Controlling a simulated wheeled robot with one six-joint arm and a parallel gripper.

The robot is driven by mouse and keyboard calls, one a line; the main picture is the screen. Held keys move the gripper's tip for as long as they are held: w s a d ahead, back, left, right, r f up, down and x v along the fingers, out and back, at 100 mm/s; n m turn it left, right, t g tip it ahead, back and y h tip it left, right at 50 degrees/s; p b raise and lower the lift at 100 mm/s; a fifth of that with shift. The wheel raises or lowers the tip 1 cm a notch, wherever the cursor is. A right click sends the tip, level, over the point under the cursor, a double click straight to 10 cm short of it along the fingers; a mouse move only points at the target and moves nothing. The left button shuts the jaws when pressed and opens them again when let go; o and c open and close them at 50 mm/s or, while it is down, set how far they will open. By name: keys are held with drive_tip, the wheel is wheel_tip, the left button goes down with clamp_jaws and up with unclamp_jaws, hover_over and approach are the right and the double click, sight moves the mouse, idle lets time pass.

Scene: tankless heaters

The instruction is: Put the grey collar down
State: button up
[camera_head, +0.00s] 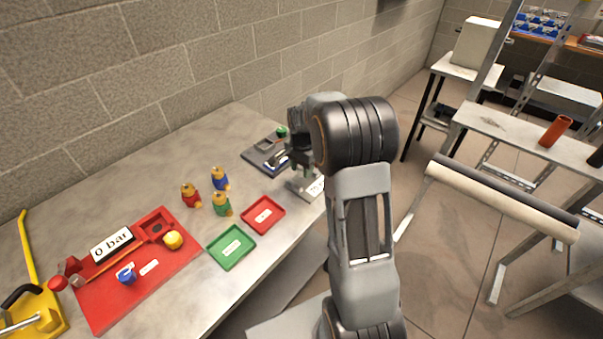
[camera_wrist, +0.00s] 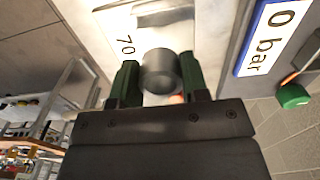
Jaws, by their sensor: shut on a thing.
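The grey collar (camera_wrist: 160,72) is a short grey cylinder in the wrist view. My gripper (camera_wrist: 158,84) is shut on it, with a dark green finger on either side. Behind the collar is a pale plate marked "70" (camera_wrist: 126,44); I cannot tell whether the collar touches it. In the head view my gripper (camera_head: 294,152) is over the far right end of the bench, beside a dark grey station (camera_head: 262,157) with a green knob (camera_head: 282,132). A light grey stand with a white label (camera_head: 315,187) is just below it. The collar cannot be made out in the head view.
A red tray (camera_head: 263,215) and a green tray (camera_head: 231,247) lie on the bench (camera_head: 110,200). Several figure-shaped fittings (camera_head: 220,180) stand behind them. A red board with a "0 bar" sign (camera_head: 112,244) and a yellow tool (camera_head: 40,310) are at left. A brick wall backs the bench.

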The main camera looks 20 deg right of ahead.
sight(302, 181)
drive_tip(key=shift+w+d+f, duration=0.3)
drive_tip(key=shift+w+f, duration=0.25)
drive_tip(key=shift+f, duration=0.2)
drive_tip(key=shift+w+f, duration=0.1)
drive_tip(key=shift+f, duration=1.5)
drive_tip(key=shift+f, duration=0.25)
drive_tip(key=o, duration=1)
drive_tip(key=shift+r, duration=0.1)
